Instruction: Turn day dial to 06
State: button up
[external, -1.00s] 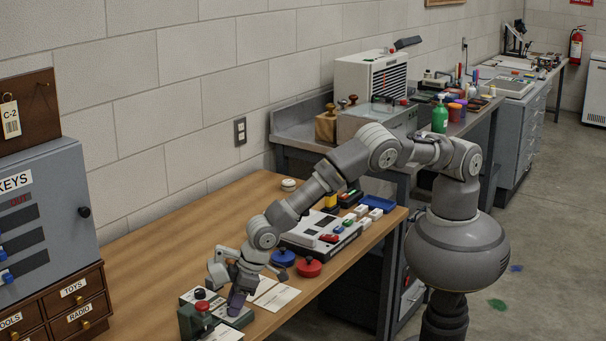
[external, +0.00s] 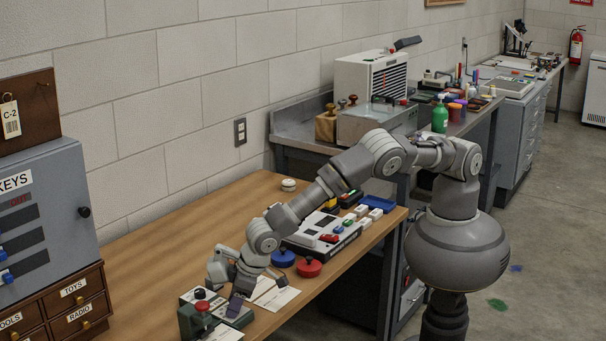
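A small dark green device (external: 190,321) with a red knob (external: 202,306) and a black knob (external: 199,293) on top sits at the near end of the wooden table. No day dial or number can be made out on it at this size. My gripper (external: 236,305) points down at the right side of this device, with a dark fingertip close over it. I cannot tell whether it touches, and the gap between the fingers is not clear. White cards (external: 275,294) lie on the table just right of my gripper.
A blue round pad (external: 283,258), a red round pad (external: 308,267) and a white console (external: 322,236) stand right of my wrist. A grey key cabinet (external: 45,215) on wooden drawers (external: 62,307) is at the left. The table's back left is clear.

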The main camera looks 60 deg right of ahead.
jog(key=shift+o, duration=0.2)
jog(key=p+v, duration=0.2)
jog(key=v, duration=0.5)
jog(key=shift+r+p, duration=0.3)
jog(key=shift+r, duration=0.1)
jog(key=shift+s+d, duration=0.1)
